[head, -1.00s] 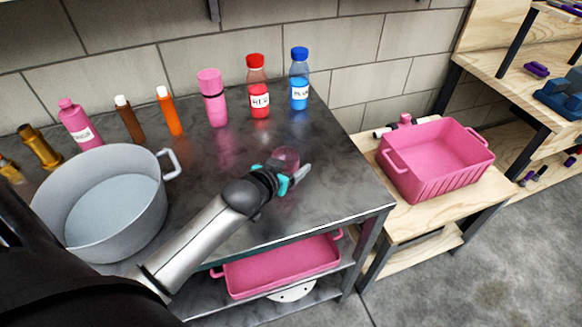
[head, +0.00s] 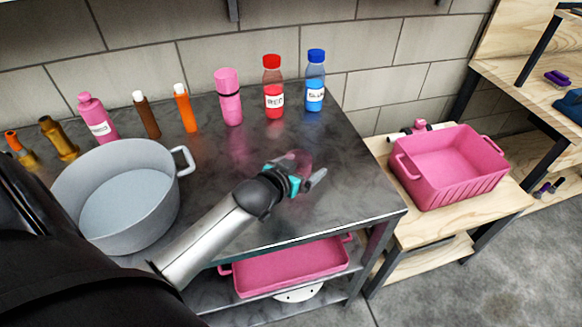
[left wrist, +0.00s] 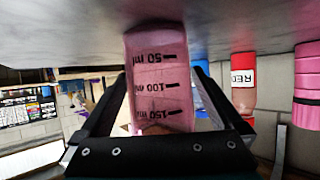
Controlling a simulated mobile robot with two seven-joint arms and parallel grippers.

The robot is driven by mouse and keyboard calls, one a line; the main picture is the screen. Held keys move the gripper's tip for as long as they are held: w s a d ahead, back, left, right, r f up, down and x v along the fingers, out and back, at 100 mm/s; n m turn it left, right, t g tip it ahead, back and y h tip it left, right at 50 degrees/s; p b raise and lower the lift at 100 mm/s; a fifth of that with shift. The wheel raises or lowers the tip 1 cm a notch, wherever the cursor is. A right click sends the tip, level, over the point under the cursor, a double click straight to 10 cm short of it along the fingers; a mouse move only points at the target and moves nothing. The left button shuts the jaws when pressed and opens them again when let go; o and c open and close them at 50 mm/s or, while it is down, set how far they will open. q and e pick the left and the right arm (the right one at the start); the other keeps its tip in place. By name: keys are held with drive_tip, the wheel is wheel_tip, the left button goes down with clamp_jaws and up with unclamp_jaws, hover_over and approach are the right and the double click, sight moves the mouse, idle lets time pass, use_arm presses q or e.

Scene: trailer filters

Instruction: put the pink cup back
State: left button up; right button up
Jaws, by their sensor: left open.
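The pink cup (head: 299,161) is translucent and stands on the dark metal table. It shows large in the left wrist view (left wrist: 158,70), upside down there, with printed 50, 100 and 150 ml marks. My left gripper (head: 304,183) is open at the cup, low over the table. In the left wrist view its two fingers (left wrist: 160,98) stand on either side of the cup; a narrow gap shows beside it. The gripper hides part of the cup in the head view. My right gripper is not in view.
Red (head: 273,90) and blue (head: 315,84) bottles, a pink bottle (head: 229,100) and several smaller ones line the table's back. A large grey pot (head: 125,205) stands at left. A pink bin (head: 450,168) sits on the wooden stand at right; a pink tray (head: 290,266) lies on the shelf below.

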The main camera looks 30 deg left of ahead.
use_arm(q)
drive_tip(key=p+v, duration=0.3)
drive_tip(key=v, duration=0.8)
drive_tip(key=shift+s+r, duration=0.15)
drive_tip(key=shift+s, duration=0.1)
